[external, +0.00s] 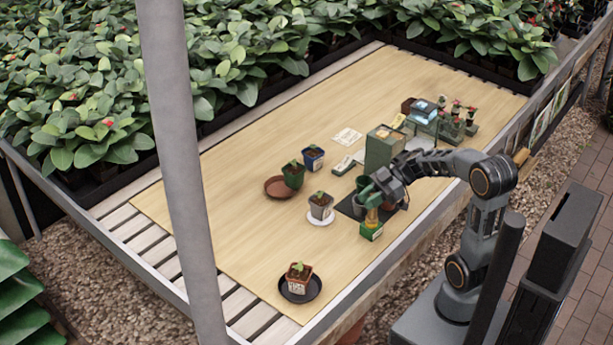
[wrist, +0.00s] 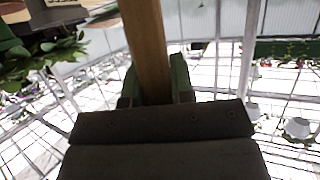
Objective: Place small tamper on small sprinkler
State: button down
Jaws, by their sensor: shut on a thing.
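My gripper (external: 369,196) is low over the near right side of the wooden table, and its green fingers also show in the wrist view (wrist: 155,85). It is shut on a wooden piece, which I take as the small tamper (wrist: 147,40). The wooden piece (external: 372,216) shows below the fingers in the external view, just above or touching a small green box with a yellow label (external: 371,232). I cannot tell whether they touch. I cannot identify the small sprinkler for certain; it may be among the green things by the gripper.
Dark pots on a black mat (external: 350,207) and a tall green box (external: 383,147) stand close to my gripper. Several potted seedlings, a brown saucer (external: 278,188) and a black saucer (external: 312,291) are to the left.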

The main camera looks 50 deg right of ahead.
jog(key=c, duration=1)
grip_release()
jog(key=p+v, duration=0.3)
jog(key=v, duration=0.8)
jog(key=w+d+r+m+t+h, duration=0.2)
jog(key=w+m+t+h, duration=0.2)
jog(key=w+t+h, duration=0.15)
jog(key=w+d+r+m+t+h, duration=0.2)
jog(key=w+r+m+t+h, duration=0.1)
jog(key=w+m+t+h, duration=0.3)
jog(key=s+a+f+m+g, duration=0.1)
jog(key=s+a+f+g, duration=0.2)
jog(key=s+f+g, duration=0.1)
jog(key=s+a+f+m+g, duration=0.1)
jog(key=s+a+f+g, duration=0.3)
jog(key=s, duration=0.3)
jog(key=s+a+f+m+g+h, duration=0.1)
jog(key=s+a+f+g, duration=0.2)
jog(key=s+f+g, duration=0.2)
jog(key=shift+s+a+m+g, duration=0.25)
jog(key=shift+s+m+g, duration=0.1)
jog(key=shift+s+m, duration=0.05)
